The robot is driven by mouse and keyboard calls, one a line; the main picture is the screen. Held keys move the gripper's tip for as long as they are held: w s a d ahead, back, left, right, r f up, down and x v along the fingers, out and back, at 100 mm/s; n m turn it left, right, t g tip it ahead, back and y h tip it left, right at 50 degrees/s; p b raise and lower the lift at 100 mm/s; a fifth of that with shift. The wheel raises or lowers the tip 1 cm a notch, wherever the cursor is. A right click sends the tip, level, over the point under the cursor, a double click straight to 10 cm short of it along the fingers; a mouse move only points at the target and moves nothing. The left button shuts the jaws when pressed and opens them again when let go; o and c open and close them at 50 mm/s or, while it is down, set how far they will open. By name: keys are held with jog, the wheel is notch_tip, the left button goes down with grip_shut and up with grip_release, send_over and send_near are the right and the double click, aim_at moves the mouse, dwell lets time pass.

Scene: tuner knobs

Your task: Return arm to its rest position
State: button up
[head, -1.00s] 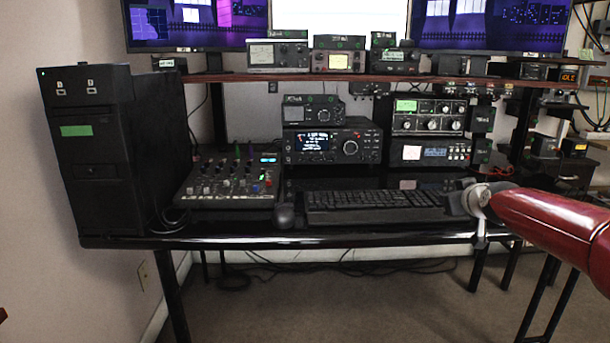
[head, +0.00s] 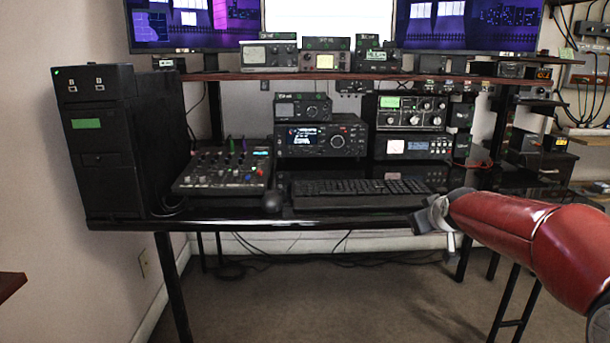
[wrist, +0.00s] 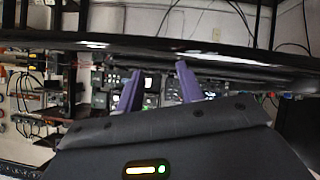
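My red arm (head: 520,232) reaches in from the right in the head view. My gripper (head: 432,220) is at its left end, in front of the desk's front edge and below the right end of the keyboard, apart from the gear. In the wrist view my gripper (wrist: 158,82) shows two purple fingers spread apart with nothing between them. The radios are seen beyond the fingers there.
A black desk (head: 300,222) holds a keyboard (head: 360,192), a mouse (head: 272,202), a mixer (head: 225,168), a PC tower (head: 105,150) and a large radio (head: 320,140). More radios stand on the shelf (head: 225,76). The floor (head: 300,300) in front is clear.

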jog(key=s+a+f+g+h, duration=0.1)
jog(key=s+a+f+g, duration=0.25)
jog(key=s+a, duration=0.8)
jog(key=s+f+m+g+y, duration=0.1)
jog(key=s+f, duration=0.1)
jog(key=s, duration=1)
jog(key=s+a+f+m+g, duration=0.1)
jog(key=s+f+m, duration=0.1)
jog(key=s, duration=1.1)
jog(key=shift+s+a+f+y, duration=0.15)
jog(key=shift+a+f+y, duration=0.1)
jog(key=shift+y, duration=0.15)
